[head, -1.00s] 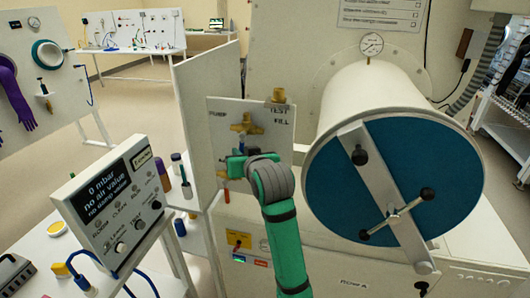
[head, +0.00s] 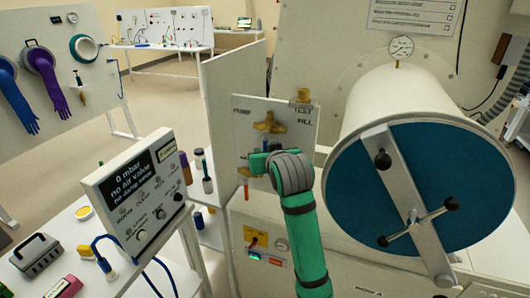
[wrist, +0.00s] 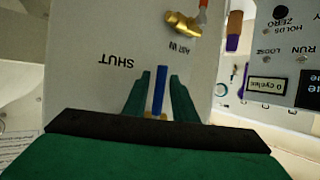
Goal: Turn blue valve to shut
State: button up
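The blue valve handle (wrist: 159,90) stands as a narrow bar in the wrist view, with a brass part at its base. My gripper (wrist: 160,85) has one green finger on each side of the handle, with a narrow gap to each, so it looks open around it. The word SHUT (wrist: 116,61) is printed upside down on the panel, left of the handle in this view. In the head view my gripper (head: 258,162) is at the white valve panel (head: 297,125), below a brass fitting (head: 268,123); it hides most of the handle.
A brass valve with a red handle (wrist: 182,22) lies close by in the wrist view. A control box with a display (head: 140,190) stands left of the panel. A large cylinder with a blue door (head: 350,200) is on the right of my arm.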

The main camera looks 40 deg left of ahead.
jog(key=shift+w+d, duration=0.1)
jog(key=v, duration=1)
jog(key=shift+s+d+r, duration=0.15)
jog(key=shift+s+r, duration=0.05)
jog(key=shift+s, duration=0.2)
jog(key=shift+w+f, duration=0.1)
dwell(0.5)
